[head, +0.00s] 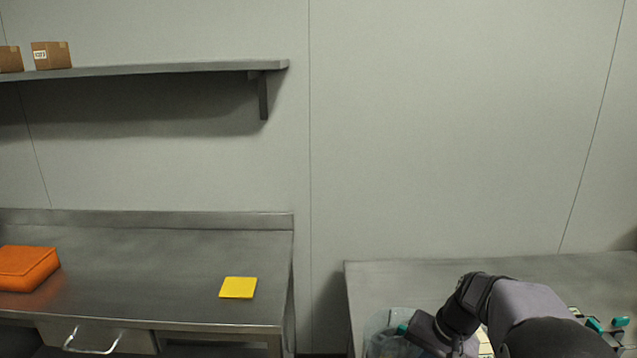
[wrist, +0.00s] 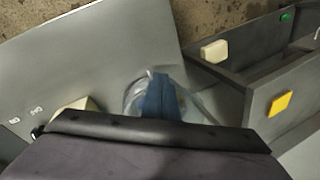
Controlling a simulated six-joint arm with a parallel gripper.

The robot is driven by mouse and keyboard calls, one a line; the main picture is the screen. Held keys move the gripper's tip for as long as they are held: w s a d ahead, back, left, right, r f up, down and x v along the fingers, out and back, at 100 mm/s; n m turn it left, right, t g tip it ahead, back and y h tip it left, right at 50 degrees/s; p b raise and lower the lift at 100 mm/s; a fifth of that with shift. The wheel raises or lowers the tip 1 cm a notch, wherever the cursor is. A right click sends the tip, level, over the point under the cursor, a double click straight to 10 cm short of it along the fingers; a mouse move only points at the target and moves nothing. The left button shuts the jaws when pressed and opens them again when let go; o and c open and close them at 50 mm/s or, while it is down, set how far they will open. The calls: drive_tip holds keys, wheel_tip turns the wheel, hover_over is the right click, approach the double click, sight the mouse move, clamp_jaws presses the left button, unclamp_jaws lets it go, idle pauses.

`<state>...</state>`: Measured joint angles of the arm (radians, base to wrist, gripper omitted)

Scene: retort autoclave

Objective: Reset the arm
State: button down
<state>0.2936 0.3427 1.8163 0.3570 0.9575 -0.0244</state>
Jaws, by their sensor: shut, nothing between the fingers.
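My arm reaches in from the lower right of the head view, bent over the right-hand table. My gripper (head: 403,329) points left and down beside a clear container (head: 378,322) at that table's front left. In the wrist view, the blue fingers of my gripper (wrist: 158,92) are together, with nothing seen between them. The clear container (wrist: 133,100) shows around and behind them. I cannot tell whether the fingers touch it. A dark part of my own body covers the bottom of the wrist view.
The right table (head: 385,280) holds small teal-ended items (head: 594,325), partly hidden by my arm. The left steel bench (head: 150,260) carries an orange block (head: 25,267) and a yellow square (head: 238,287). A wall shelf (head: 170,69) holds cardboard boxes (head: 51,55). A gap separates bench and table.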

drive_tip(key=s+a+n+h+p, duration=0.1)
drive_tip(key=s+a+n, duration=0.1)
drive_tip(key=s, duration=0.8)
drive_tip(key=s+a+f+n+g+h+p, duration=0.1)
drive_tip(key=s+a+n+h, duration=0.1)
drive_tip(key=s, duration=0.8)
drive_tip(key=shift+a+f+n+g+p, duration=0.2)
drive_tip(key=shift+a+n+g+p, duration=0.15)
drive_tip(key=shift+a+n, duration=0.3)
